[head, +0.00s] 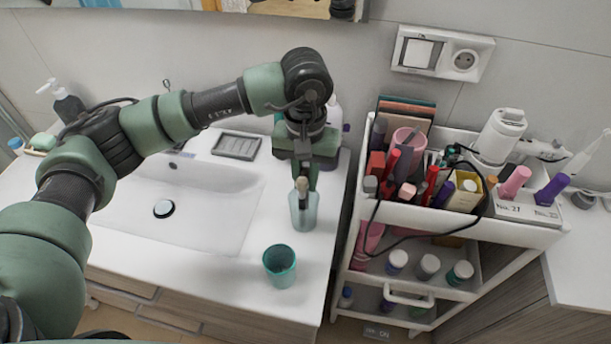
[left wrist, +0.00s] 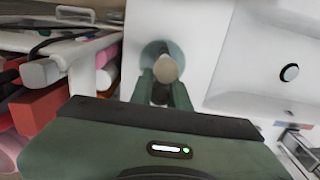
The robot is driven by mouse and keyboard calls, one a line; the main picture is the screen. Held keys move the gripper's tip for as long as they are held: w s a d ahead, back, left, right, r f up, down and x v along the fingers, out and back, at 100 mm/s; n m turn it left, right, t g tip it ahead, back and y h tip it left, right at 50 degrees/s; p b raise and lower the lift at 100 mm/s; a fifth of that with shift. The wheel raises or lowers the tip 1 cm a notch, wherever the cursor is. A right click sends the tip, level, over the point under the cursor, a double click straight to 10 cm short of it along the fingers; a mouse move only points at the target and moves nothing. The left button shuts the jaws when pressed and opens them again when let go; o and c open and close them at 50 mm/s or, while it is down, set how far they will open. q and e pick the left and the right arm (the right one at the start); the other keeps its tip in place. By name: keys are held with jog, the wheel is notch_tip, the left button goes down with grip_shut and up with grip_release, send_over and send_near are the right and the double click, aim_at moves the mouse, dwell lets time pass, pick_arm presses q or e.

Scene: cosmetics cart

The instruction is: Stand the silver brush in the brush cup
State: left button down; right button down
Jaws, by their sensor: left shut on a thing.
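My left gripper (head: 302,178) points down over the counter beside the sink and is shut on the silver brush. The brush (head: 302,185) is roughly upright, with its rounded beige end up; that end (left wrist: 166,68) also shows between the fingertips in the left wrist view. The pale, see-through brush cup (head: 304,214) stands directly below the gripper, and its rim (left wrist: 150,52) shows around the brush in the left wrist view. The brush's lower part overlaps the cup's opening; I cannot tell how deep it sits. My right gripper is not in view.
A teal tumbler (head: 280,266) stands nearer me on the white counter. The sink basin (head: 205,215) is to the left, with a soap dish (head: 237,146) behind. A crowded white cart (head: 480,228) stands close on the right.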

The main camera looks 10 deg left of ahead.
pick_arm(q)
jog(key=shift+f, duration=0.15)
jog(key=c, duration=1.3)
grip_release()
jog(key=shift+c, duration=0.2)
jog(key=shift+r, duration=0.3)
jog(key=shift+w+r, duration=0.1)
jog(key=shift+r, duration=0.15)
notch_tip(320, 180, up, 11)
jog(key=b, duration=0.3)
jog(key=shift+f+b, duration=0.15)
jog(key=shift+b, duration=0.2)
jog(key=shift+r, duration=0.3)
